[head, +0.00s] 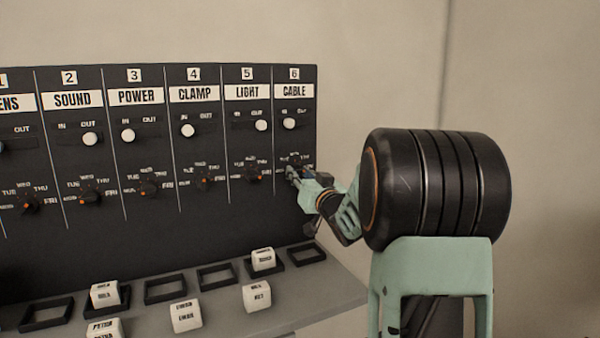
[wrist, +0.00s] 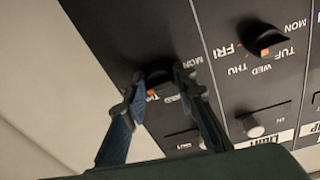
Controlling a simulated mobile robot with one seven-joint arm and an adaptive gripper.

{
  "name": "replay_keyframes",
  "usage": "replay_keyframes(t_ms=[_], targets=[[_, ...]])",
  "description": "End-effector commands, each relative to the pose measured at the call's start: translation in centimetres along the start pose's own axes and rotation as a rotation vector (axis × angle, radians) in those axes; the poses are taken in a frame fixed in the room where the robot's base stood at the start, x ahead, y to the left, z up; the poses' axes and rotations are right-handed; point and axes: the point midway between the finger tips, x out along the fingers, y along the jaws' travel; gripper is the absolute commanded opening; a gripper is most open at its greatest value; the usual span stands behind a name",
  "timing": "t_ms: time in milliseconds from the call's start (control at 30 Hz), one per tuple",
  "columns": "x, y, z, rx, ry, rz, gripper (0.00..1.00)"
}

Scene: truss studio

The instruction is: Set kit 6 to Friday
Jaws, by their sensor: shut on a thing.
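Kit 6 is the CABLE column (head: 295,91) at the right end of the black panel. Its day dial (wrist: 158,75) is a dark knob with an orange mark. My gripper (head: 291,171) reaches it from the right, and in the wrist view its two fingers (wrist: 160,86) close on the knob from both sides. The orange mark shows between the fingers on the lower left of the knob. MON is readable beside the dial; the fingers cover much of the other day labels, so I cannot tell which day the mark points at.
The LIGHT dial (wrist: 265,38) is close beside kit 6. The CABLE slide switch (head: 289,124) sits above its dial, on the IN side. Below, a grey ledge (head: 338,290) holds black frames and several white blocks (head: 257,298). The wall right of the panel is bare.

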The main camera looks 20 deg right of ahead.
Motion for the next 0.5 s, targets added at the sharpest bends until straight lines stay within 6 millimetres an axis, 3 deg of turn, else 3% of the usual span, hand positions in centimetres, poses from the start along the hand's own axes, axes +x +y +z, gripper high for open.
replay_keyframes(t_ms=[500], targets=[[-0.03,-0.05,0.32,0.064,-0.009,0.006,0.01]])
